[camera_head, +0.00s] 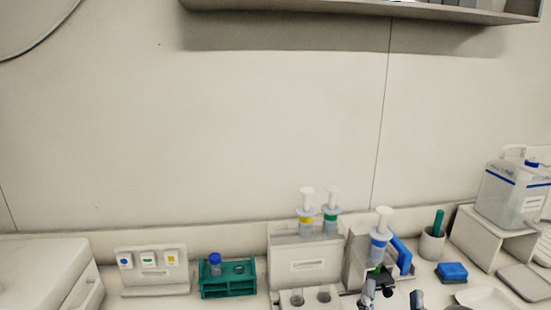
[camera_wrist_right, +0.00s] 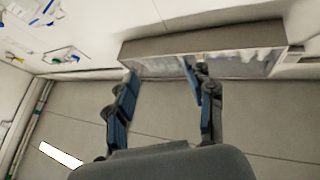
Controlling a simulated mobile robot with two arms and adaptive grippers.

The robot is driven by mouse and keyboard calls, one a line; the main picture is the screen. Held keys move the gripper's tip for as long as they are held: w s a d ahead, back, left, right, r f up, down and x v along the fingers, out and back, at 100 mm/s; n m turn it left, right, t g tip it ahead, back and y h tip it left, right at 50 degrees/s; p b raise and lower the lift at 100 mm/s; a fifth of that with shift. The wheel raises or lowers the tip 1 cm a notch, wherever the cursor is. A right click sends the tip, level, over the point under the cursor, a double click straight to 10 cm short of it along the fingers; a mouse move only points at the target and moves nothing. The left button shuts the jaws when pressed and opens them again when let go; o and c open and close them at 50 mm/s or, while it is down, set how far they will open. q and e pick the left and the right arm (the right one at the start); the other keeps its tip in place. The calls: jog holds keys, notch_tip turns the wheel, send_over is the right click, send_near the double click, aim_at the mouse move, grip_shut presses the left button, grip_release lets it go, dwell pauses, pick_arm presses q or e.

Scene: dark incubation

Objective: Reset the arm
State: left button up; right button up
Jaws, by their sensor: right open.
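My right gripper (camera_head: 392,295) shows at the bottom edge of the head view, in front of the pipette stand at right of centre. Only its finger parts show there. In the right wrist view its two fingers (camera_wrist_right: 160,78) are spread apart with nothing between them. My left gripper is in neither view.
Two pipettes with yellow (camera_head: 306,220) and green (camera_head: 331,221) bands stand in a white holder (camera_head: 290,262). A blue-banded pipette (camera_head: 379,240) stands to their right. A teal tube rack (camera_head: 229,284) holds a blue-capped tube (camera_head: 215,262). A wall shelf (camera_head: 460,12) hangs above.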

jog(key=s+a+n+y, duration=0.1)
jog(key=a+n+y, duration=1)
jog(key=y, duration=0.5)
notch_tip(320, 180, down, 17)
jog(key=s+a+n+g, duration=0.15)
jog(key=n+g, duration=0.25)
jog(key=g, duration=0.6)
jog(key=s+d+f+m+g+h, duration=0.4)
jog(key=s+d+f+h, duration=0.1)
jog(key=d+f, duration=0.35)
jog(key=s+d+f+m+g+h, duration=0.4)
jog(key=s+d+f+g, duration=0.15)
jog(key=d+f, duration=0.3)
notch_tip(320, 180, down, 26)
jog(key=s, duration=0.2)
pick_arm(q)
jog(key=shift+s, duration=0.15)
pick_arm(e)
jog(key=s+d+f+g, duration=0.2)
jog(key=s+f, duration=1.4)
jog(key=f, duration=0.1)
jog(key=shift+s+d+h, duration=0.3)
jog(key=shift+s+d, duration=0.05)
